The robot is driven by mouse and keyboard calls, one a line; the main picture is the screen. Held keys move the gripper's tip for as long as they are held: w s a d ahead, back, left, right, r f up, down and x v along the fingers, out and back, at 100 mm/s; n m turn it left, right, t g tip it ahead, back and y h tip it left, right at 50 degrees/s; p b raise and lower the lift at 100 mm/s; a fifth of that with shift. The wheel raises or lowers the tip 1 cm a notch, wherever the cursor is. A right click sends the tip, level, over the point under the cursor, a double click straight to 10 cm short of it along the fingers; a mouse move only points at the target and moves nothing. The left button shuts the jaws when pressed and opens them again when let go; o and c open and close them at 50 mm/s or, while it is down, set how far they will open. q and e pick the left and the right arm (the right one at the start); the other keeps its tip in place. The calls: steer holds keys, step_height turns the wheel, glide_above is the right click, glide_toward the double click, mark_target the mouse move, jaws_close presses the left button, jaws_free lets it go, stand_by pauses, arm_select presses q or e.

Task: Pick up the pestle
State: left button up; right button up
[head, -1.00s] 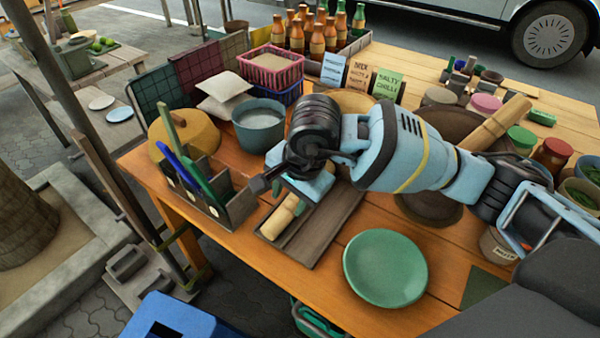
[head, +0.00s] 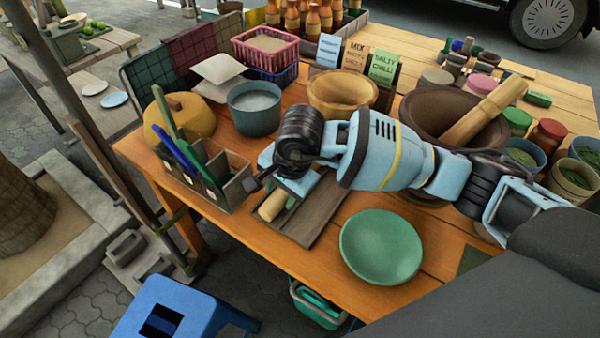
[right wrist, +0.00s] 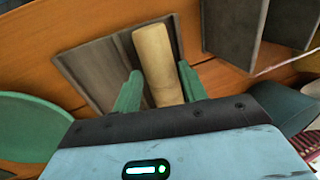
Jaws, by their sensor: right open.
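A pale wooden cylinder, the pestle (head: 272,206), lies on a dark wooden tray (head: 318,218) near the table's front edge. In the right wrist view the pestle (right wrist: 158,62) lies between the two green fingers of my open right gripper (right wrist: 157,72), with a gap seen on the left side. In the head view my right gripper (head: 288,202) is over the tray and hides the pestle's far end. A second, thicker wooden pestle (head: 485,112) leans in the dark brown mortar (head: 425,108) to the right. My left gripper is not in view.
A wooden divided holder (head: 232,195) with green and blue utensils stands left of the gripper. A green plate (head: 382,246) lies right of the tray. Behind are a blue-grey pot (head: 255,118), a wooden bowl (head: 343,105) and a yellow round lidded thing (head: 190,118).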

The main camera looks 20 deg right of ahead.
steer(key=shift+x, duration=0.8)
steer(key=shift+c, duration=0.2)
steer(key=shift+r, duration=0.1)
jaws_close()
step_height(320, 180, up, 18)
